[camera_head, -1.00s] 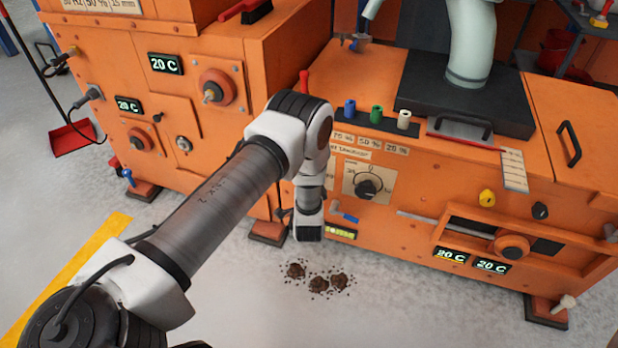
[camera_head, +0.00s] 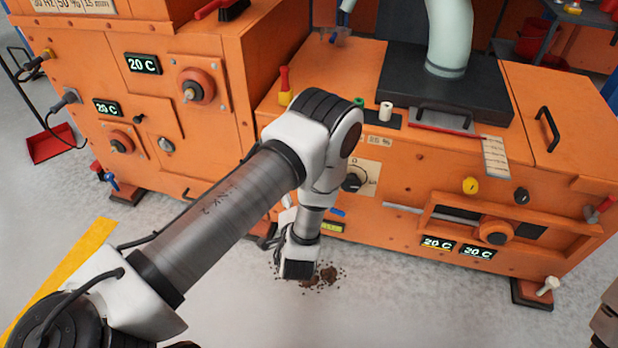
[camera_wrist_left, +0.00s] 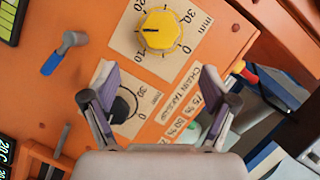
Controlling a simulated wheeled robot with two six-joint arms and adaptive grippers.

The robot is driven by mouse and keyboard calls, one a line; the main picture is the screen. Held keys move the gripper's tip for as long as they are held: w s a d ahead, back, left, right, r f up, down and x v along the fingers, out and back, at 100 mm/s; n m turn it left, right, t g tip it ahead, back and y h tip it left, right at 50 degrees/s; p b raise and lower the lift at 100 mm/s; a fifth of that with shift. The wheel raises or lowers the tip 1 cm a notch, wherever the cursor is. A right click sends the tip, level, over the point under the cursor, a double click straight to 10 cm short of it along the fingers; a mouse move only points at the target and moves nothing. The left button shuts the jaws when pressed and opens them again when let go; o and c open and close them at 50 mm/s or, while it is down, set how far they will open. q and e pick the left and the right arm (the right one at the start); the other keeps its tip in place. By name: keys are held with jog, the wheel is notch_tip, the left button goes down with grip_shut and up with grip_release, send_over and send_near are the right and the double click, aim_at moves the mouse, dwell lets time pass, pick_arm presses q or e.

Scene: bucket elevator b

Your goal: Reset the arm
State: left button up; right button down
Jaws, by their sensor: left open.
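My left arm (camera_head: 215,225) crosses the head view from the lower left and bends down in front of the orange machine (camera_head: 400,225). Its wrist (camera_head: 297,262) hangs low beside the machine's front face; the fingers are largely hidden there. In the left wrist view my left gripper (camera_wrist_left: 170,85) is open and empty. Its two fingers frame a dial panel. A yellow knob (camera_wrist_left: 158,30) with a black pointer sits beyond the fingers on a millimetre scale. A black knob (camera_wrist_left: 121,109) is partly behind the left finger. I see no contact with either. My right gripper is not in view.
A blue-handled lever (camera_wrist_left: 52,62) is left of the gripper. Brown clumps (camera_head: 327,275) lie on the floor beside my wrist. A second orange cabinet (camera_head: 150,90) stands at left. The grey floor (camera_head: 400,305) in front is mostly clear.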

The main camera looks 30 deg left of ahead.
pick_arm(q)
jog(key=s+d+f+n+g+h, duration=0.1)
jog(key=s+f+g+h, duration=0.1)
jog(key=s+f+g, duration=0.3)
jog(key=s+f+n+g+h, duration=0.1)
jog(key=s+f+h, duration=0.2)
jog(key=s, duration=0.4)
jog(key=s+d+f+n+g+h, duration=0.1)
jog(key=s+d+n+g+h, duration=0.2)
jog(key=s, duration=0.5)
jog(key=s+d+f+n+g+h, duration=0.1)
jog(key=s+d+f+g, duration=0.2)
jog(key=s, duration=0.5)
notch_tip(320, 180, up, 36)
jog(key=g+p, duration=0.1)
jog(key=p, duration=3.3)
jog(key=shift+d+p, duration=0.15)
jog(key=shift+p, duration=0.15)
jog(key=shift+w, duration=0.15)
